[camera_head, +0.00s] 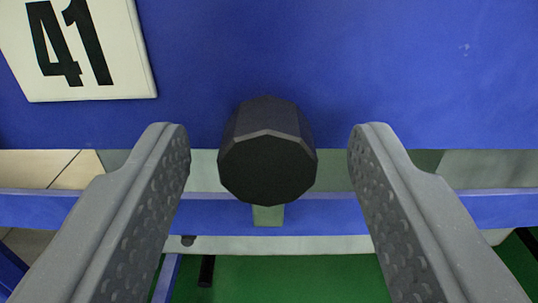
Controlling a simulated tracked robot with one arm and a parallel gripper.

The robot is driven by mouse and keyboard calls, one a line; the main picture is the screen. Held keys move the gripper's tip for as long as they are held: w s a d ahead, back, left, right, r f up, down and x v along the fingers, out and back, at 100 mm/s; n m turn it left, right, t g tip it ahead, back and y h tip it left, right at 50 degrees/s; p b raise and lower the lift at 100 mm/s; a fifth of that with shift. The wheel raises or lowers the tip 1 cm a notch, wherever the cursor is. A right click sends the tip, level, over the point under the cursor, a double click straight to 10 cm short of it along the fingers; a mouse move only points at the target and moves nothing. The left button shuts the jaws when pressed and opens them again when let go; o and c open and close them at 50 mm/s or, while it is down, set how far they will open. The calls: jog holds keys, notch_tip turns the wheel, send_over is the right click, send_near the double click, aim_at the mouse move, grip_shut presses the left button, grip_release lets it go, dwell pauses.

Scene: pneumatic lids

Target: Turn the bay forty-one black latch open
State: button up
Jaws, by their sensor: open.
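The black latch (267,168) is a faceted round knob in the middle of the view, at the lower edge of a blue panel. A white plate marked 41 (80,48) is on the panel at the upper left. My gripper (268,152) is open, with one grey finger on each side of the latch. A gap shows between each finger and the latch, so neither appears to touch it. What lies directly behind the knob is mostly hidden.
The blue panel (380,70) fills the upper view. A blue rail (335,215) runs across below the latch. A green surface (290,278) lies further down, with a small black rod (207,271) at the lower left.

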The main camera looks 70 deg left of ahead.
jog(key=c, duration=1)
jog(key=shift+o, duration=0.2)
jog(key=n+b, duration=0.1)
jog(key=n, duration=0.3)
jog(key=n+b, duration=0.2)
jog(key=n, duration=0.2)
jog(key=shift+s+f, duration=0.1)
jog(key=shift+f, duration=0.1)
jog(key=n+b, duration=0.2)
jog(key=n, duration=0.1)
jog(key=n+b, duration=0.2)
jog(key=b, duration=0.1)
jog(key=shift+s+f+n, duration=0.1)
jog(key=shift+f+n, duration=0.1)
jog(key=shift+n, duration=0.2)
jog(key=n+b, duration=0.3)
jog(key=n, duration=0.1)
jog(key=shift+s+a+b, duration=0.1)
jog(key=shift+a+b, duration=0.05)
jog(key=shift+b, duration=0.2)
jog(key=shift+f, duration=0.1)
